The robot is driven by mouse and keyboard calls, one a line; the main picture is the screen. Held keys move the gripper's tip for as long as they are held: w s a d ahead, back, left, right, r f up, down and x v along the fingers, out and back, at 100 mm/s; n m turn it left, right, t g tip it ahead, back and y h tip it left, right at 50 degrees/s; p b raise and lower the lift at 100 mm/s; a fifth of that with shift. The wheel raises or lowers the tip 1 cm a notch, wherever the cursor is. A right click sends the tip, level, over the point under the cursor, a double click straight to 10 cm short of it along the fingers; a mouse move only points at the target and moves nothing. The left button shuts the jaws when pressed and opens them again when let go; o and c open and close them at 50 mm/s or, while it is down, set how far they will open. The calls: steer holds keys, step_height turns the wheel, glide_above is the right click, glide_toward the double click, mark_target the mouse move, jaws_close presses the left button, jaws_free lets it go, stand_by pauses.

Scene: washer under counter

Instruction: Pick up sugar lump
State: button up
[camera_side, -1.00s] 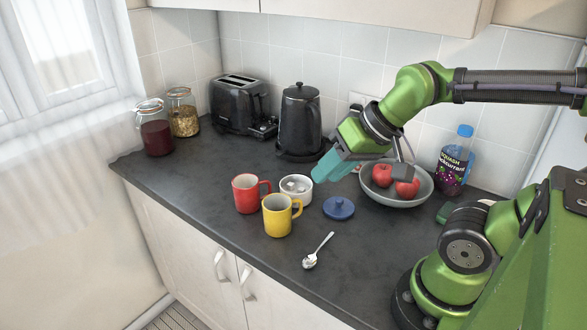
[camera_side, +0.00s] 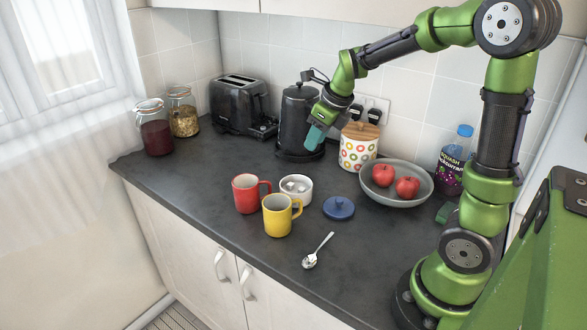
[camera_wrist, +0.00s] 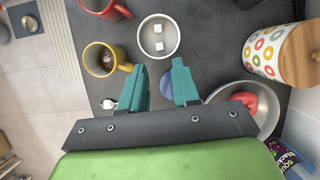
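White sugar lumps (camera_side: 291,186) lie in a white bowl (camera_side: 296,201) in the middle of the counter. The wrist view shows two lumps (camera_wrist: 158,29) apart from each other inside the bowl (camera_wrist: 142,47), beyond my fingertips. My gripper (camera_side: 315,138) has teal fingers and is raised above the counter, in front of the kettle and behind the bowl in the side view. In the wrist view my gripper (camera_wrist: 162,78) is open, with nothing held between its fingers. The bowl's blue lid (camera_side: 339,208) lies on the counter to its right.
Red (camera_side: 247,194) and yellow (camera_side: 278,216) mugs stand close left and front of the bowl. A spoon (camera_side: 317,251) lies in front. A kettle (camera_side: 291,117), patterned jar (camera_side: 358,150), fruit bowl (camera_side: 417,199) and bottle (camera_side: 454,165) stand behind and right. The left front counter is clear.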

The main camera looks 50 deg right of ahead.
steer(key=m, duration=0.1)
glide_toward(292, 184)
steer(key=x, duration=0.2)
steer(key=shift+d+f, duration=0.1)
steer(key=shift+f, duration=0.2)
steer(key=shift+x, duration=2.8)
steer(key=shift+w, duration=0.1)
jaws_close()
